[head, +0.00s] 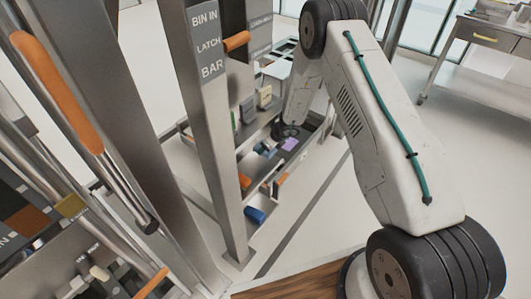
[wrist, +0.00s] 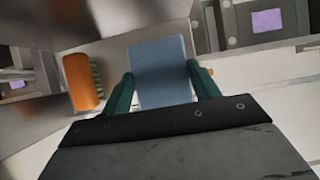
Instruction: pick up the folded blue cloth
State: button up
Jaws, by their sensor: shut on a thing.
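The folded blue cloth (wrist: 160,70) shows in the wrist view as a flat blue-grey block. My gripper (wrist: 161,76) has its two green fingers against the cloth's left and right sides, shut on it. The cloth's near end is hidden behind the dark gripper body. In the head view my arm reaches down to the shelf unit, and the fingers there are too small and dark to make out.
An orange-backed brush (wrist: 82,82) lies close to the left finger. A purple patch (wrist: 267,20) shows at upper right. In the head view, a steel post (head: 212,130) and orange-handled bars (head: 60,90) stand at left; a blue roll (head: 255,214) sits low.

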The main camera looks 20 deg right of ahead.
jog(key=s+d, duration=1.1)
jog(key=s, duration=0.4)
jog(key=shift+f, duration=0.2)
jog(key=shift+o, duration=0.4)
